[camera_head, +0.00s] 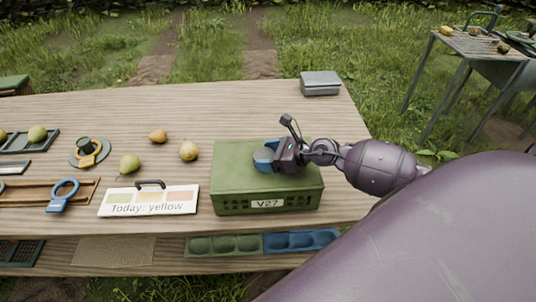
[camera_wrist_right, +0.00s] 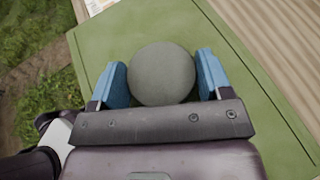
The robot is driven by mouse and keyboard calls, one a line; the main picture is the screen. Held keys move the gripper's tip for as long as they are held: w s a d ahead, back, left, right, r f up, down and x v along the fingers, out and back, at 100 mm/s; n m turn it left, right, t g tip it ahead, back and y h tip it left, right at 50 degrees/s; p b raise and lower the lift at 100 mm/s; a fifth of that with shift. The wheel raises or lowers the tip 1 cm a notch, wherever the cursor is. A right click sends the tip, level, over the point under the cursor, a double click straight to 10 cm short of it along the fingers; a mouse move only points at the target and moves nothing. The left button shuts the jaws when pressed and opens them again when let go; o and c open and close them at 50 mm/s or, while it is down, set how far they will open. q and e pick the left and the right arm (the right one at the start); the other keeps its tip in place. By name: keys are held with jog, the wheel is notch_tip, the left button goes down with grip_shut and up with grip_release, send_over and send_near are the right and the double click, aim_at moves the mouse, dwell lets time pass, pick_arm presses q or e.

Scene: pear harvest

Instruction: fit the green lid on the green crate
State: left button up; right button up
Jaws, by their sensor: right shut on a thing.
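The green crate (camera_head: 262,204), labelled V27, stands on the wooden table right of the middle in the head view. The flat green lid (camera_head: 232,156) lies over its top, lined up with the crate's walls; I cannot tell whether it is fully seated. My right gripper (camera_head: 268,157) is over the lid's middle. In the right wrist view its blue fingers (camera_wrist_right: 162,80) are shut on the round grey-green knob (camera_wrist_right: 162,72) of the lid (camera_wrist_right: 95,45). The inside of the crate is hidden. My left gripper is out of view.
Left of the crate stands a "Today: yellow" sign (camera_head: 150,201). Several pears lie behind it, including a green one (camera_head: 130,164). A blue ring tool (camera_head: 63,194) is farther left. A grey box (camera_head: 320,83) sits at the table's back right. Blue and green trays (camera_head: 300,241) are on the lower shelf.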

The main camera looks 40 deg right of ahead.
aim_at(269, 156)
jog(key=shift+f, duration=0.1)
jog(key=o, duration=0.7)
jog(key=shift+v, duration=2.4)
jog(key=shift+b+v, duration=0.65)
jog(key=shift+v, duration=2.5)
jog(key=shift+a, duration=0.1)
